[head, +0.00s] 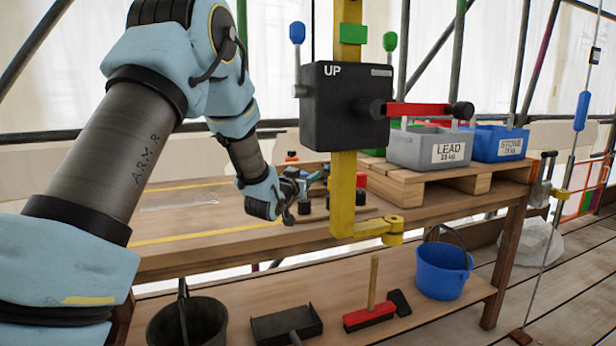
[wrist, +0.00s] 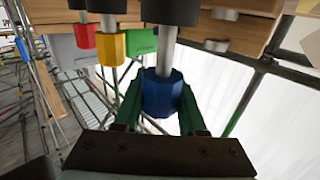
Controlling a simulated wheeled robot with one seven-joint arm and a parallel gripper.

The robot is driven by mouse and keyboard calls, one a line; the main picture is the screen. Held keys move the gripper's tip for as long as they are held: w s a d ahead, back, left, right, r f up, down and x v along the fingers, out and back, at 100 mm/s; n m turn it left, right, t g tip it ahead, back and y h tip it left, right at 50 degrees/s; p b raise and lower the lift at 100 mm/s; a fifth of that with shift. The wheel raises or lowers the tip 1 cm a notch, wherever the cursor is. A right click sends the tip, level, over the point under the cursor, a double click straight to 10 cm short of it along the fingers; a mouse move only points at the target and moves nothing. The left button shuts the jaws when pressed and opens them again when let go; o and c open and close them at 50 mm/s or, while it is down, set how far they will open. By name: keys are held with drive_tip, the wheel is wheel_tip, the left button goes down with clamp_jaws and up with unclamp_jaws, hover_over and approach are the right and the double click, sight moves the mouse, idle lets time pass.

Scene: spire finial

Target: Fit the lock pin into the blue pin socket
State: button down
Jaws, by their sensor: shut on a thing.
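In the wrist view my gripper (wrist: 162,100) has its two green fingers shut on either side of a faceted blue head (wrist: 163,90), which I take as the lock pin. A steel shaft (wrist: 166,45) runs from this head to a black cylindrical holder (wrist: 173,10) at the top edge; whether it is seated inside cannot be told. In the head view my gripper (head: 312,180) is low over the workbench (head: 215,240), just left of the yellow post (head: 343,195). The post and my arm hide part of the pin area. I cannot make out a blue pin socket for certain.
A black box marked UP (head: 345,100) is on the yellow post, with a red bar (head: 420,110) reaching right. Red (wrist: 85,36) and yellow (wrist: 111,47) heads stand close beside my gripper. A grey LEAD crate (head: 430,150) and blue STONE crate (head: 497,143) sit on a pallet.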

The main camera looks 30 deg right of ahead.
drive_tip(key=shift+f+b, duration=0.85)
drive_tip(key=shift+f, duration=0.1)
drive_tip(key=shift+c, duration=2)
unclamp_jaws()
drive_tip(key=b+v, duration=0.1)
drive_tip(key=v, duration=0.9)
drive_tip(key=shift+s+a, duration=0.25)
drive_tip(key=shift+a, duration=0.05)
